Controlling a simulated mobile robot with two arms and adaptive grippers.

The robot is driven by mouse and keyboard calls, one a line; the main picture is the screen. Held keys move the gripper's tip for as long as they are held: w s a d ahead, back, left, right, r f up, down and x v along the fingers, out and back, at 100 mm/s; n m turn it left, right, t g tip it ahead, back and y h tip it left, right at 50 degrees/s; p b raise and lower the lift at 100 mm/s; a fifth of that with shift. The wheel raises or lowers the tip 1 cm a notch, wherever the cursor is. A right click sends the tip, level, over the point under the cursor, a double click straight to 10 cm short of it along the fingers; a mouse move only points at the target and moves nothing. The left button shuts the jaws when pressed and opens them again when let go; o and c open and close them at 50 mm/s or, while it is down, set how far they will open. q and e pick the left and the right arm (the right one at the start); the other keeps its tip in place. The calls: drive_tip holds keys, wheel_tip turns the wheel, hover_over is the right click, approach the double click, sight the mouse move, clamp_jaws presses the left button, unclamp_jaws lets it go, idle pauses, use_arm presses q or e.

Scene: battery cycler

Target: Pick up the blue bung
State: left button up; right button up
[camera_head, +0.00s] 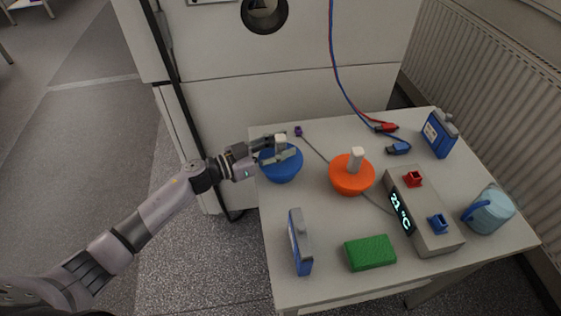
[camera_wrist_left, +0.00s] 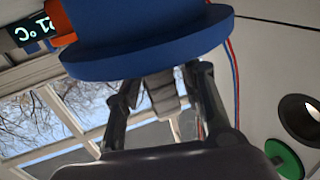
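The blue bung (camera_head: 281,170) is a round blue disc-like body with a pale upright handle (camera_head: 280,141). It stands at the left edge of the table. My left gripper (camera_head: 279,151) reaches in from the left, low over the bung, with its fingers on either side of the handle. In the left wrist view the blue bung (camera_wrist_left: 150,45) fills the top, and the pale handle (camera_wrist_left: 163,94) stands between the two fingers (camera_wrist_left: 165,100). A gap shows beside the handle, so the gripper looks open. My right gripper is not in view.
An orange bung (camera_head: 351,175) stands to the right. A grey cycler box (camera_head: 424,212) with a display, a green block (camera_head: 370,253), blue-grey devices (camera_head: 300,242) (camera_head: 440,134), a light-blue cup (camera_head: 489,211) and red and blue cable plugs (camera_head: 398,148) share the table (camera_head: 335,285).

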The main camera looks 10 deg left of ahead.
use_arm(q)
clamp_jaws()
idle(0.3)
drive_tip(key=shift+r, duration=0.15)
wheel_tip(320, 180, up, 25)
drive_tip(key=p, duration=1)
drive_tip(key=shift+p, duration=0.3)
idle(0.4)
